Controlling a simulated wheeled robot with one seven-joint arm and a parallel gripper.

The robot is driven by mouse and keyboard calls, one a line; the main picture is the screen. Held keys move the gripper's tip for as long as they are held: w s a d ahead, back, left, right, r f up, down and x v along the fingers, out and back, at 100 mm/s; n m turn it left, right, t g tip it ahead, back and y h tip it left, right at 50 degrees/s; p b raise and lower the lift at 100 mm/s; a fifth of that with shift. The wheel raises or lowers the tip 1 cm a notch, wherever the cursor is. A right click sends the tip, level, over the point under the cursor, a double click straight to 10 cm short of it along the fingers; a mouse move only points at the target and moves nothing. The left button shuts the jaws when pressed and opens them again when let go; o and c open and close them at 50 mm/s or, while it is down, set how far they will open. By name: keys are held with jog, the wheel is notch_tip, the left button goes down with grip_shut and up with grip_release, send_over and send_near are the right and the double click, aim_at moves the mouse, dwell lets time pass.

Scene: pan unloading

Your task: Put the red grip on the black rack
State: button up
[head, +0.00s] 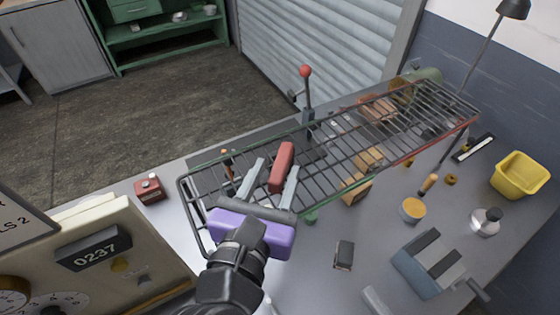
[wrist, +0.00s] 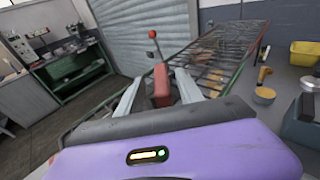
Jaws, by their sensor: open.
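The red grip (head: 282,166) is a small elongated red block over the near part of the black wire rack (head: 350,139). It seems to lie on the wires, though I cannot see the contact. My purple-bodied gripper (head: 272,172) is open above the rack, with its two grey fingers on either side of the red grip. In the wrist view, the red grip (wrist: 161,87) stands between the spread fingertips (wrist: 160,88), with a gap on each side. The rack (wrist: 222,55) stretches away to the right there.
A red-knobbed lever (head: 306,85) stands beyond the rack. A safe-like box (head: 110,255) is at the left, near a small red box (head: 149,188). A yellow bin (head: 520,176), a grey block-like device (head: 432,262) and small items occupy the bench at right.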

jog(key=v, duration=0.8)
dwell(0.4)
